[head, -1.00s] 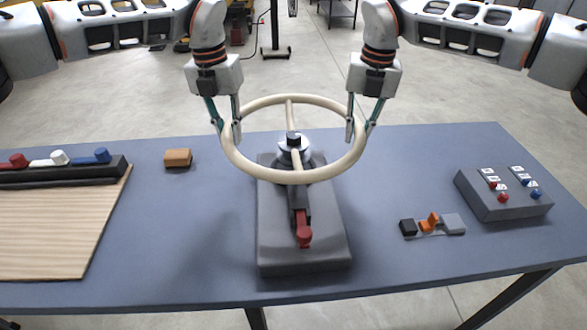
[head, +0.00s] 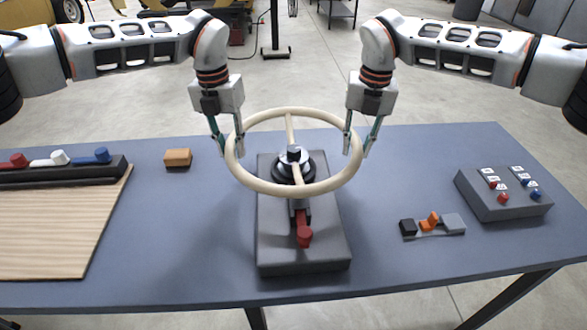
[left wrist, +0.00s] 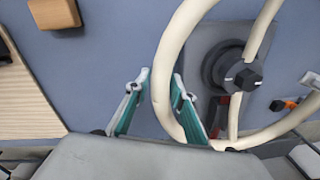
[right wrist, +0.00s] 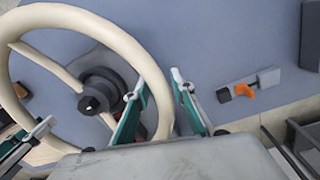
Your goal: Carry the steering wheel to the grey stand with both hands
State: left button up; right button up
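The steering wheel (head: 289,190) is a cream ring with a dark hub (head: 294,153). It is roughly level over the grey stand (head: 303,255), a block on the table with a red lever. The hub is at the stand's post; I cannot tell whether it is fully seated. My left gripper (head: 229,149) is shut on the rim's left side, one finger on each side of it; it also shows in the left wrist view (left wrist: 162,80). My right gripper (head: 356,153) is shut on the rim's right side, likewise in the right wrist view (right wrist: 157,82).
On the blue-grey table (head: 400,270), a wooden board (head: 50,235) with a dark knob rail (head: 60,176) lies left. A tan block (head: 178,158) sits behind-left. Small black, orange and grey pieces (head: 430,224) and a button box (head: 505,200) are at the right.

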pick_arm(q)
jog(key=shift+o, duration=0.2)
jog(key=shift+d+r, duration=0.1)
jog(key=shift+r, duration=0.1)
pick_arm(e)
jog(key=shift+o, duration=0.2)
jog(key=shift+s+a, duration=0.15)
jog(key=shift+r, duration=0.15)
pick_arm(q)
notch_tip(320, 180, up, 12)
jog(key=shift+a+f, duration=0.15)
jog(key=shift+a, duration=0.25)
pick_arm(e)
notch_tip(320, 180, up, 12)
jog(key=shift+d, duration=0.35)
jog(key=shift+s, duration=0.15)
